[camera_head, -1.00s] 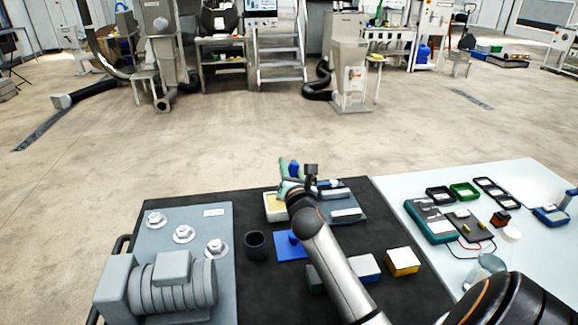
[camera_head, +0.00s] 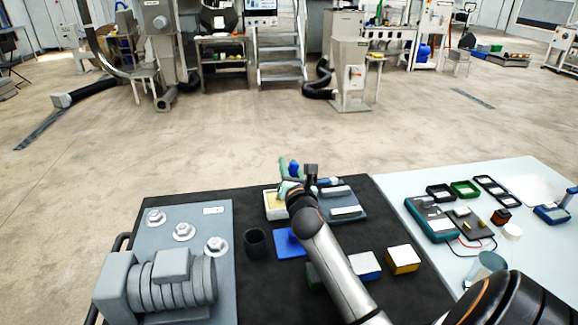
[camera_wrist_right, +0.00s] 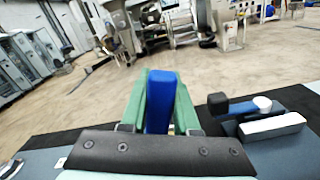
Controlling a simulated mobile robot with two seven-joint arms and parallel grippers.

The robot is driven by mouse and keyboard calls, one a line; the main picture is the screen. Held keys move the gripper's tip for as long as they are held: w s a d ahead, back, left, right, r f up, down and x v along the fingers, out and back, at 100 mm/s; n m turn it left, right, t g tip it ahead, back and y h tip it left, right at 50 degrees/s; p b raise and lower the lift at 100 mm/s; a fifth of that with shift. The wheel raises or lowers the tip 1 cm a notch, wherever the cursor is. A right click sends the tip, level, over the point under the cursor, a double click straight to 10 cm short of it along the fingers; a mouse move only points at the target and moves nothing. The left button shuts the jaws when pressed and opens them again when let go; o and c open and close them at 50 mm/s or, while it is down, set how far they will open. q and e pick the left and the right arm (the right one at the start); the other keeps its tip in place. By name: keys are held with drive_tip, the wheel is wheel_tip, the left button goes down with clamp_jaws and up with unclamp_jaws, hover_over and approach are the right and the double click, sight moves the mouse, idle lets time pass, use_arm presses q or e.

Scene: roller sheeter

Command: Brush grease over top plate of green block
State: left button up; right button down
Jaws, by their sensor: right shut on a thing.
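My right gripper (camera_head: 290,182) has green fingers and is over the far part of the black mat. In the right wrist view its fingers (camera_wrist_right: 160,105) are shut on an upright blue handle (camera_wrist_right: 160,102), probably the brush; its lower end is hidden. The handle's blue top also shows in the head view (camera_head: 294,168). A dark green block (camera_head: 315,277) lies on the mat nearer me, mostly hidden behind my right arm, so its top plate cannot be made out. A pale yellow-topped tray (camera_head: 276,207) sits just below the gripper. My left gripper is not in view.
A grey motor unit on a plate (camera_head: 160,290) fills the left. A black cup (camera_head: 256,243), a blue pad (camera_head: 288,246), a white-and-blue block (camera_head: 366,266) and a white-and-yellow block (camera_head: 403,259) stand on the mat. A grey fixture (camera_head: 345,200) lies right of the gripper.

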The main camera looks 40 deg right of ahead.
drive_tip(key=shift+f, duration=0.15)
wheel_tip(320, 180, up, 7)
drive_tip(key=p, duration=0.4)
idle(0.4)
idle(0.7)
